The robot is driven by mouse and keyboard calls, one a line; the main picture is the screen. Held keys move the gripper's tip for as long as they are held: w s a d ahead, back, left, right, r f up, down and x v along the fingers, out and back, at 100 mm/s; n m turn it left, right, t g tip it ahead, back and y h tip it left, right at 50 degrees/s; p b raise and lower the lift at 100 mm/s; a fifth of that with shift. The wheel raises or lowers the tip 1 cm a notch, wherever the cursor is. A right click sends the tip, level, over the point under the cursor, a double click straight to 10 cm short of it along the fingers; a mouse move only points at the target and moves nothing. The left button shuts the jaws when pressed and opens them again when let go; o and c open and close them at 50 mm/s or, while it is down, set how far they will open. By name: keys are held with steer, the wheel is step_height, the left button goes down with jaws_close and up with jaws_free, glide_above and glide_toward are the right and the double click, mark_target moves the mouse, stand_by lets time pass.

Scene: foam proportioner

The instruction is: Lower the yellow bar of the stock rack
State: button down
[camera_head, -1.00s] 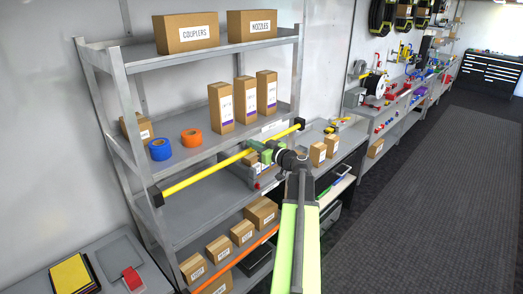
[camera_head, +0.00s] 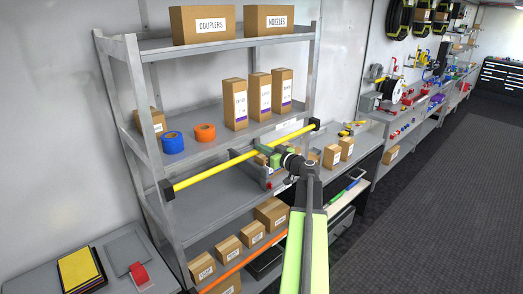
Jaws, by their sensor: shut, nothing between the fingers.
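The yellow bar (camera_head: 205,177) runs across the front of the grey stock rack (camera_head: 112,95), below the middle shelf, with a black end block at each post. My gripper (camera_head: 263,154), with green parts at its end, is at the right half of the bar and overlaps it in the picture. I cannot tell whether it touches the bar. The fingers look shut and nothing shows between them. My wrist hides part of the shelf behind.
Blue tape (camera_head: 172,142), orange tape (camera_head: 205,132) and cartons stand on the middle shelf. Small boxes (camera_head: 228,248) sit on the lower shelf behind an orange bar (camera_head: 240,262). A workbench (camera_head: 345,170) adjoins at right. The dark floor (camera_head: 430,200) is clear.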

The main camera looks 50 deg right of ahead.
step_height(320, 180, down, 24)
steer(key=b, duration=2.4)
steer(key=shift+f, duration=0.15)
steer(key=shift+s+a, duration=0.1)
step_height(320, 180, up, 6)
steer(key=p, duration=0.6)
steer(key=s+f+b, duration=0.1)
steer(key=s, duration=0.9)
steer(key=shift+s+a, duration=0.35)
steer(key=shift+w+a+f, duration=0.1)
